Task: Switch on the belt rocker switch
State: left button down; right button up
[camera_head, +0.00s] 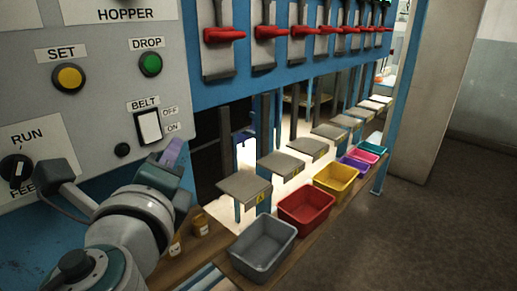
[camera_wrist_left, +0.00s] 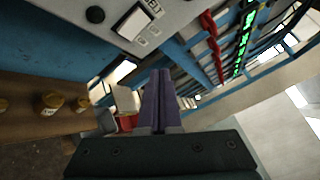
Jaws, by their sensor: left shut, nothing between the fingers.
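The belt rocker switch (camera_head: 149,126) is a white rocker in a dark frame on the grey panel, under a BELT label, with OFF beside its top and ON beside its bottom. It also shows in the left wrist view (camera_wrist_left: 134,22), near the top edge. I cannot tell which way it is tipped. My left gripper (camera_head: 173,153) has purple fingers and is just below and right of the switch, apart from it as far as I can tell. In the left wrist view its fingers (camera_wrist_left: 157,100) are together and empty. My right gripper is not in view.
The panel also carries a yellow SET button (camera_head: 69,78), a green DROP button (camera_head: 150,64), a small black knob (camera_head: 122,150) and a RUN selector (camera_head: 16,168). Red-handled gates (camera_head: 224,35) line the right. Grey (camera_head: 263,248) and red (camera_head: 305,206) bins stand below.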

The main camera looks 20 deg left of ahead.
aim_at(150, 128)
pick_arm(q)
jog(key=shift+w+d+f+m+t+h, duration=0.3)
jog(key=shift+w+d+m+h, duration=0.15)
jog(key=shift+d+m, duration=0.25)
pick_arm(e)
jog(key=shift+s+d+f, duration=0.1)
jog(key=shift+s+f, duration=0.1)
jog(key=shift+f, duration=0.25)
pick_arm(q)
jog(key=w+a+f+b, duration=0.1)
jog(key=w+a, duration=0.2)
jog(key=a, duration=0.5)
jog(key=shift+w, duration=0.2)
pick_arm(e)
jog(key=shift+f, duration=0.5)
pick_arm(q)
jog(key=shift+a+f, duration=0.1)
jog(key=shift+a, duration=0.05)
dwell(0.7)
jog(key=shift+w+a, duration=0.2)
jog(key=shift+a, duration=0.05)
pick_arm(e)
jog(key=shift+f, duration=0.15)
